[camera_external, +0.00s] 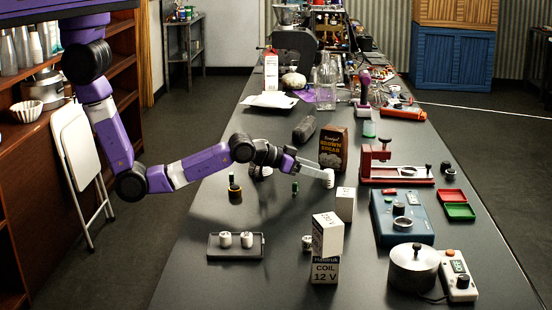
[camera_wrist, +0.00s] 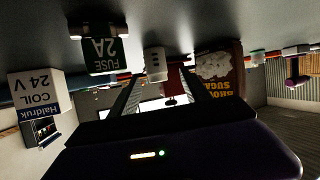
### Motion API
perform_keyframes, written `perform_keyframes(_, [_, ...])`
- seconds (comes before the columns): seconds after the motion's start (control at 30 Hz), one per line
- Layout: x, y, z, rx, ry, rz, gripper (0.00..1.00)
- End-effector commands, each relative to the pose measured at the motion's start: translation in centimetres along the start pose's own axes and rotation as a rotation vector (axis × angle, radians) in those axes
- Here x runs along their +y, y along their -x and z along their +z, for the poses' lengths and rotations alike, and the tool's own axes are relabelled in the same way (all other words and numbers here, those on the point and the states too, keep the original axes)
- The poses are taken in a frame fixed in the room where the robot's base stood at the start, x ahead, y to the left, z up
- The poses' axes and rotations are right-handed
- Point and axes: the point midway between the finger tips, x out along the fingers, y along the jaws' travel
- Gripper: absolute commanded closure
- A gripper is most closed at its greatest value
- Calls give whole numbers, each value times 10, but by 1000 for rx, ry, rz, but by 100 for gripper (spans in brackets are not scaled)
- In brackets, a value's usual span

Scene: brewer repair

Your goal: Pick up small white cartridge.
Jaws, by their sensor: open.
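A small white cartridge (camera_external: 329,179) stands on the table at the tip of my gripper (camera_external: 309,167). In the wrist view, which looks upside down, the white cartridge (camera_wrist: 155,64) shows dark marks on its side and appears between the two fingers of my gripper (camera_wrist: 160,92). The fingers are open and apart. I cannot tell how far they reach around it. Two similar white cylinders (camera_external: 225,240) stand on a dark tray (camera_external: 236,254) at front left. Another small white piece (camera_external: 307,242) stands beside the boxes in front.
Near my gripper are a brown sugar box (camera_external: 333,148) and a white box (camera_external: 345,204). A green fuse box (camera_wrist: 100,54) shows in the wrist view.

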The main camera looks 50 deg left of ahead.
Motion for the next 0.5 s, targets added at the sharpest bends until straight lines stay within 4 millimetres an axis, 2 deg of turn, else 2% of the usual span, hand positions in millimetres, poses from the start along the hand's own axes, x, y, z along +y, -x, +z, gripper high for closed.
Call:
perform_keyframes(0.3, [4, -38, -2, 1, 1, -1, 44])
perform_keyframes(0.5, [4, -47, -1, 1, 0, 0, 44])
